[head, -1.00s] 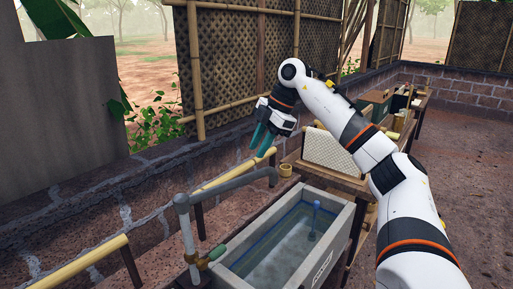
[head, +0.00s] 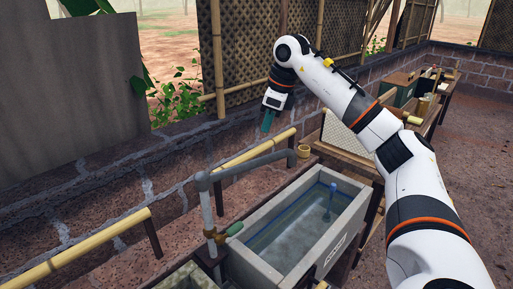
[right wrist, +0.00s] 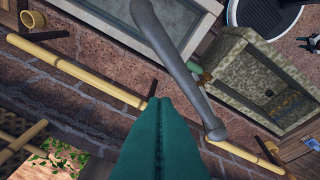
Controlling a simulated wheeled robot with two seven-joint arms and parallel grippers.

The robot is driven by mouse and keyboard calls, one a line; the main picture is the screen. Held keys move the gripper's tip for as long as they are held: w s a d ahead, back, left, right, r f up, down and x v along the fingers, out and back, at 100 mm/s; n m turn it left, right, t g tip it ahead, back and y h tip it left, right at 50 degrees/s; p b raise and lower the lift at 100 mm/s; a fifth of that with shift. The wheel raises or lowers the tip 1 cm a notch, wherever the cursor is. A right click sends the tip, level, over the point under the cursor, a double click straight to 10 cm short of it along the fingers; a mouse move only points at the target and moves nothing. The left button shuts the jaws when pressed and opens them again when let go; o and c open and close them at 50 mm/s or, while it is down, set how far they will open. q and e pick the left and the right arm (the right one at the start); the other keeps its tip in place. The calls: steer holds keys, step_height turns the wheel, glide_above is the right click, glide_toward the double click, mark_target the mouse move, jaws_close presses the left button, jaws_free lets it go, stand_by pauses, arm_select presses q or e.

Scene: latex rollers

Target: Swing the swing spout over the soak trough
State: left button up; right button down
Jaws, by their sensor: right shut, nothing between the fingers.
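The grey swing spout (head: 250,164) tops an upright pipe with a green-handled valve. Its arm runs along the back side of the soak trough (head: 343,238), and its down-turned outlet hangs just outside that rim, not over the water. The trough is a grey rectangular basin of water. My right gripper (head: 267,122) points down behind the spout's outlet end, apart from it. In the right wrist view its teal fingers (right wrist: 165,102) are together and empty, and the spout (right wrist: 178,65) passes beside the fingertips.
A bamboo rail (head: 75,255) runs along the low stone wall behind the spout. A small bamboo cup (head: 304,151) stands near the outlet. A mossy basin (right wrist: 265,90) lies beyond the valve. A blue-handled rod (head: 332,192) stands in the water.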

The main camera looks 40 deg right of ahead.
mark_target(249, 166)
steer(key=w+f+n+h+p, duration=0.1)
steer(key=w+f+n+p, duration=0.15)
steer(key=n, duration=0.95)
steer(key=w+f+n+h+p, duration=0.1)
steer(key=w+f+n+p, duration=0.2)
steer(key=n, duration=1)
steer(key=shift+t, duration=0.3)
steer(key=s+a+f, duration=0.1)
steer(key=s, duration=0.1)
steer(key=s+a+f, duration=0.1)
steer(key=shift+s+f, duration=0.35)
steer(key=shift+f, duration=0.05)
steer(key=shift+w, duration=0.1)
steer(key=shift+a, duration=0.1)
